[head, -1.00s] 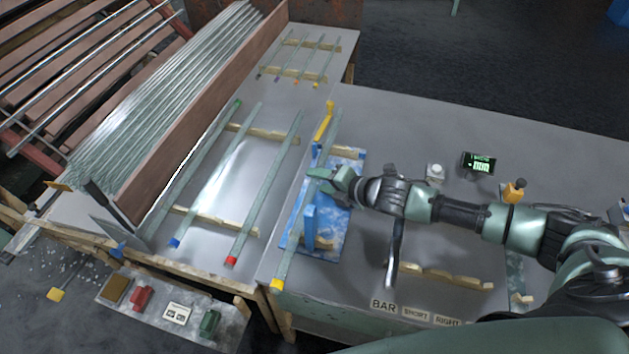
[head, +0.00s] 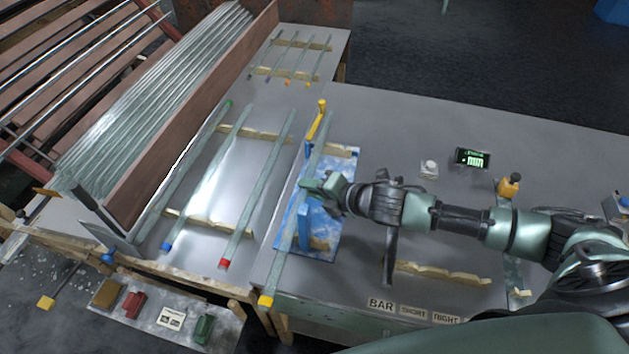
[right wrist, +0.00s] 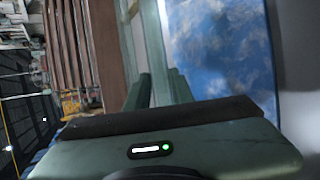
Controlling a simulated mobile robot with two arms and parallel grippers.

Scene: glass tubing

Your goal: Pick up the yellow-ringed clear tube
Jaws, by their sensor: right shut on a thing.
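The yellow-ringed clear tube (head: 283,250) lies slanted along the left side of the blue-and-white mat (head: 327,248). Its yellow end (head: 265,300) sticks out past the table's front edge. In the right wrist view, the tube (right wrist: 153,40) runs away from between the fingers (right wrist: 160,88). I cannot tell how far the tube is above the mat. My left gripper is not in view.
Red-ended (head: 262,185), blue-ended (head: 205,182) and green-ended (head: 187,168) tubes rest on wooden bars to the left. A yellow post (head: 320,118) stands by the tube's far end. A small display (head: 472,158) and notched wooden bar (head: 440,275) are to the right.

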